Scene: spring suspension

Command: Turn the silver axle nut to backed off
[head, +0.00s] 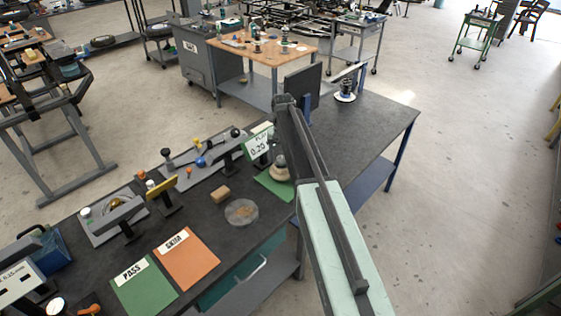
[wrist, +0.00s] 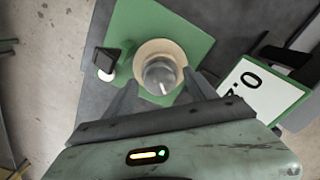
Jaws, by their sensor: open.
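The silver axle nut (wrist: 160,76) is a rounded grey metal piece with a pale mark on top. It sits on a round cream base (wrist: 150,48) on a green mat (wrist: 188,34). In the head view the cream base (head: 279,174) shows on the bench beside my arm. My gripper (wrist: 161,84) is open in the wrist view, with one finger on each side of the nut. I cannot tell whether the fingers touch it or how far above it they are. In the head view the fingertips cannot be made out behind my arm.
A white card with a green border (wrist: 259,86) stands right of the nut; in the head view it reads 0.20 (head: 259,146). A small black-and-white piece (wrist: 105,64) is left of the base. A clear round dish (head: 241,211) and wooden block (head: 220,194) lie nearby.

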